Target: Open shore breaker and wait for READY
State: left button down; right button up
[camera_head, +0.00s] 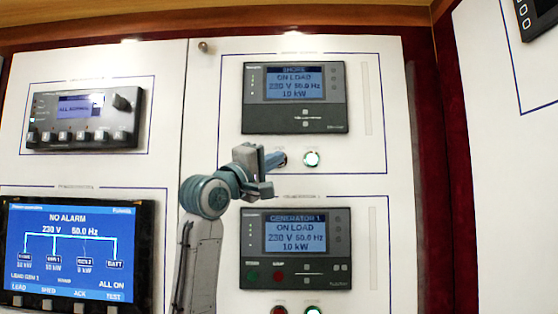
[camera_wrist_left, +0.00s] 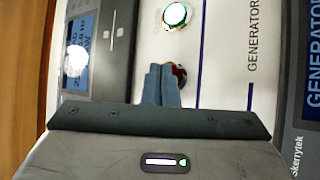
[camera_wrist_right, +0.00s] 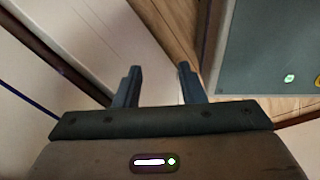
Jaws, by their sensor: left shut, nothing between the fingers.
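The shore breaker unit (camera_head: 293,97) is at the upper middle of the head view. Its screen reads SHORE, ON LOAD, 230 V, 50.0 Hz, 10 kW. Below it is a green-lit round button (camera_head: 311,159), also seen in the left wrist view (camera_wrist_left: 174,15). My left gripper (camera_head: 280,159) is shut and empty, left of the green button. In the left wrist view its fingertips (camera_wrist_left: 162,70) are in front of a red button (camera_wrist_left: 180,76), which they partly hide. I cannot tell whether they touch it. My right gripper (camera_wrist_right: 158,75) is open and empty, seen only in the right wrist view.
Below is the generator unit (camera_head: 295,248), reading GENERATOR 1, ON LOAD, with red and green buttons near the bottom edge. At left are a blue screen (camera_head: 70,250) reading NO ALARM and a panel (camera_head: 85,118) above it. A white side panel stands at right.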

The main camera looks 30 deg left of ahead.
pick_arm(q)
jog(key=shift+w+a, duration=0.2)
jog(key=shift+w, duration=0.2)
dwell(0.4)
jog(key=shift+s, duration=0.1)
jog(key=shift+s+d, duration=0.45)
jog(key=shift+s, duration=0.15)
jog(key=shift+s, duration=0.1)
jog(key=s+d, duration=0.1)
jog(key=s+b, duration=0.1)
jog(key=s+d, duration=0.1)
jog(key=s, duration=0.1)
jog(key=shift+d, duration=0.3)
jog(key=shift+f, duration=0.1)
dwell(0.9)
